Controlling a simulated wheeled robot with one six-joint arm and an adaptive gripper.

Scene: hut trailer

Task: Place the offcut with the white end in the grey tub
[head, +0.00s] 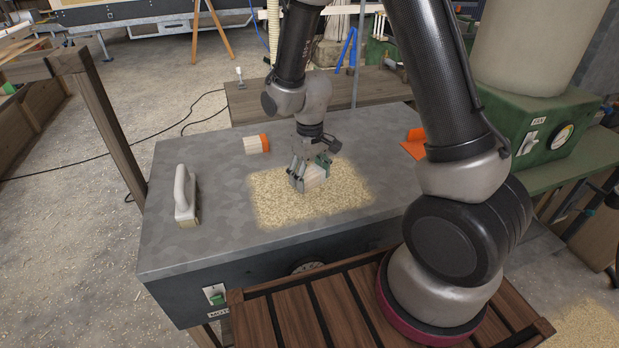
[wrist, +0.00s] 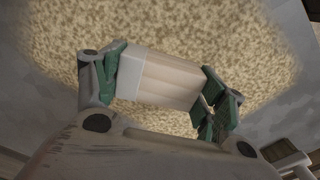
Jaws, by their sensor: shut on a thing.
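The offcut with the white end (wrist: 160,78) is a pale wood block between the finger pads of my gripper (wrist: 165,85) in the wrist view. Its white end is at the left finger. In the head view my gripper (head: 311,174) is shut on the offcut (head: 315,177), over the patch of sawdust on the grey bench top. I cannot tell whether the offcut touches the sawdust. I see no grey tub in either view.
A second offcut (head: 253,145) with an orange end lies on the bench top (head: 215,245), behind and left of the sawdust (head: 270,205). A pale-handled tool (head: 184,192) stands at the left. An orange thing (head: 413,144) is partly behind my arm. The front left of the top is clear.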

